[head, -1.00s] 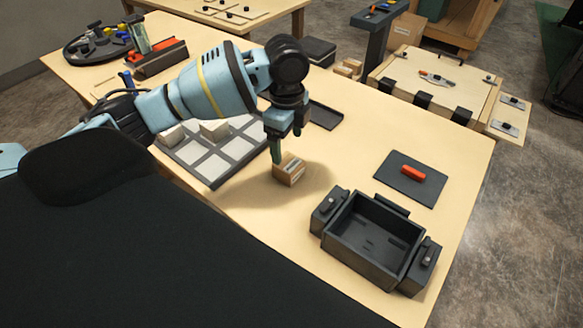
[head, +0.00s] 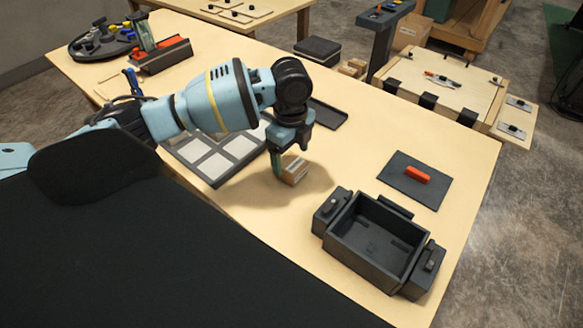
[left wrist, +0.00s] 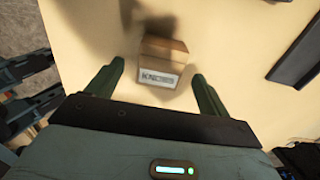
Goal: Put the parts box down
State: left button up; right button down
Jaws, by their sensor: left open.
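The parts box is a small brown cardboard box (head: 293,169) with a white printed label. It sits on the wooden table, to the right of the white-celled tray. My left gripper (head: 279,168) is directly over and beside it, pointing down. In the left wrist view the box (left wrist: 163,62) sits between the two green fingers of my left gripper (left wrist: 160,85), with a gap on each side. The fingers are open and not closed on it. My right gripper is not in view.
A black open bin (head: 372,240) stands at the front right. A dark mat (head: 402,188) with a red block (head: 417,175) lies behind it. The grid tray (head: 205,163) is left of the box. Bare tabletop lies between box and bin.

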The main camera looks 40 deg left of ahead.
aim_at(292, 162)
pick_arm(q)
notch_tip(292, 162, down, 4)
jog(key=shift+r, duration=0.25)
jog(key=c, duration=1.2)
jog(key=shift+r, duration=0.1)
notch_tip(292, 162, up, 10)
jog(key=shift+f+p, duration=0.1)
jog(key=shift+p, duration=0.2)
